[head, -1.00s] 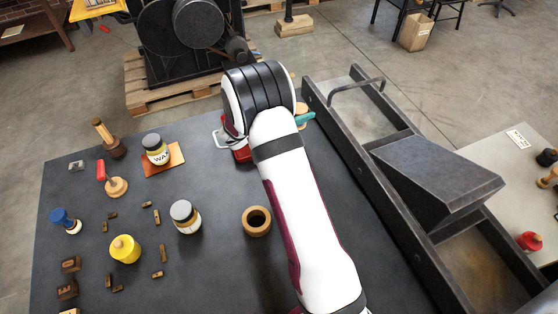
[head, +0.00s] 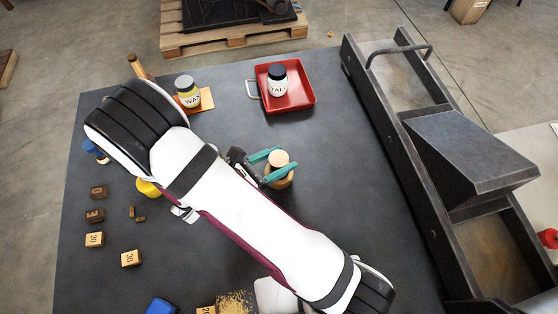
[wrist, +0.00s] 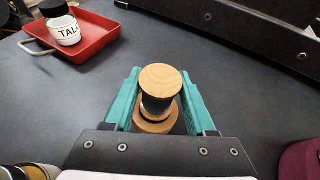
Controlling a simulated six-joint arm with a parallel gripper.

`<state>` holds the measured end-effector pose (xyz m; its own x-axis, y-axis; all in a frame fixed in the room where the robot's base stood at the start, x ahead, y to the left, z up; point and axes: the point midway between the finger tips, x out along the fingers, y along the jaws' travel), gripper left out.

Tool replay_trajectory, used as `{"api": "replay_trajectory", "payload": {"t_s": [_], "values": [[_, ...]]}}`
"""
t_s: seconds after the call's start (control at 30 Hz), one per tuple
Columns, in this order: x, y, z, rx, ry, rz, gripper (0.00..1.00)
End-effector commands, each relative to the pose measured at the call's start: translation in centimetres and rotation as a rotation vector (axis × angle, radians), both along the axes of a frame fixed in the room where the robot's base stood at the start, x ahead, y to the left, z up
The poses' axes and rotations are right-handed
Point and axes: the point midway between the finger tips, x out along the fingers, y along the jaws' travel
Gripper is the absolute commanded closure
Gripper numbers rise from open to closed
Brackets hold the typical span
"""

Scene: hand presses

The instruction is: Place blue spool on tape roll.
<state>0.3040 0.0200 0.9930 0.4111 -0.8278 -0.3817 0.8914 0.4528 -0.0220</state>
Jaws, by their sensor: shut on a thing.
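The spool (wrist: 160,78) has a pale wooden top and a dark middle that shows little blue here. It stands upright between the teal fingers of my gripper (wrist: 158,92), which is shut on it. The spool's top also shows in the head view (head: 279,157). The tape roll (wrist: 153,127), a tan ring, lies directly below the spool, and the spool covers most of its hole. The tape roll also shows in the head view (head: 282,180), partly hidden by the spool and fingers. I cannot tell whether the spool touches the roll.
A red tray (head: 302,98) with a talc jar (head: 278,80) stands at the back. A wax jar (head: 188,92) is on an orange pad at the back left. Several small blocks lie at the left. A dark metal press frame (head: 400,150) bounds the right side.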

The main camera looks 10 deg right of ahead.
Motion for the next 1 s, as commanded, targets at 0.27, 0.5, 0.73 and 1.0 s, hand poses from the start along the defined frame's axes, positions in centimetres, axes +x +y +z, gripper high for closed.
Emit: {"api": "replay_trajectory", "payload": {"t_s": [0.27,0.5,0.73,1.0], "values": [[0.0,0.0,-0.9,0.001,-0.001,0.001,0.98],[0.1,0.0,-1.1,0.001,-0.001,0.001,0.24],[0.1,0.0,-1.1,0.001,-0.001,0.001,0.14],[-0.6,1.7,0.0,0.003,-0.006,0.005,0.14]]}}
